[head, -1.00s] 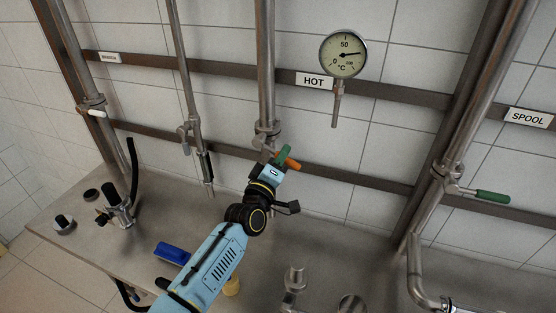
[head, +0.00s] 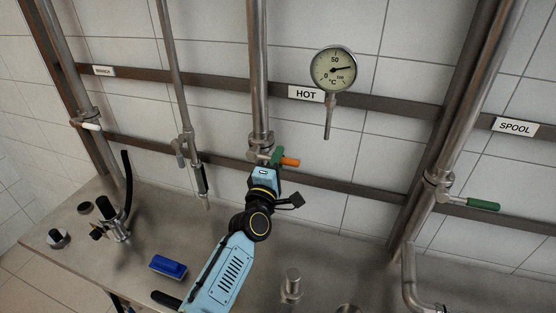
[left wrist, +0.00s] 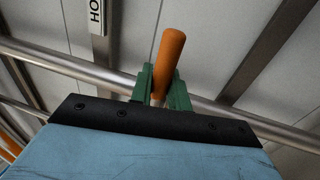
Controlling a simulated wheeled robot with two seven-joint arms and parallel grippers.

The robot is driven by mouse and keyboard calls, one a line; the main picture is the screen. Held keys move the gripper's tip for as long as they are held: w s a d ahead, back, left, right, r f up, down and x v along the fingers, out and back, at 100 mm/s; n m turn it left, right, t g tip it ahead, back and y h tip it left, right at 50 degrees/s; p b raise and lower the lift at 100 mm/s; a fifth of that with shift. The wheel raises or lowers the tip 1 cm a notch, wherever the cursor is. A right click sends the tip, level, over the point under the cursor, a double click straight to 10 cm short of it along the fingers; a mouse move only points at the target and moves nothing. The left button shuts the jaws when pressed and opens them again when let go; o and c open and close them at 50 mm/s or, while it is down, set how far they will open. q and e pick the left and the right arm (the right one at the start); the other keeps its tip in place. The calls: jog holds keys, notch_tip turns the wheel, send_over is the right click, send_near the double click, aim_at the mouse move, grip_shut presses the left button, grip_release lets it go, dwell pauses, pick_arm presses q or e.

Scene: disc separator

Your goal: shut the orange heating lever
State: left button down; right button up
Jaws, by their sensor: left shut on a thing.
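The orange heating lever (head: 291,162) sits on the valve of the vertical steel pipe (head: 257,75) left of the HOT sign. It points right, roughly level, across the pipe in the head view. My left gripper (head: 276,156) is shut on the lever, with its green fingers around it. In the left wrist view the orange grip (left wrist: 169,55) sticks up from between the green fingers (left wrist: 160,86). The valve body is partly hidden behind the gripper. My right gripper is not in view.
A round dial gauge (head: 334,69) hangs right of the pipe. A thin pipe with a nozzle (head: 202,180) stands left. A green lever (head: 483,204) sits on the right pipe. A blue brush (head: 168,267) and black-capped fittings (head: 117,221) are on the steel table (head: 330,262).

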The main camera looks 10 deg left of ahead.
pick_arm(q)
jog(key=shift+r, duration=0.1)
jog(key=c, duration=1.4)
grip_release()
jog(key=shift+s, duration=0.1)
jog(key=b+v, duration=0.1)
jog(key=v, duration=1.2)
jog(key=shift+s, duration=0.1)
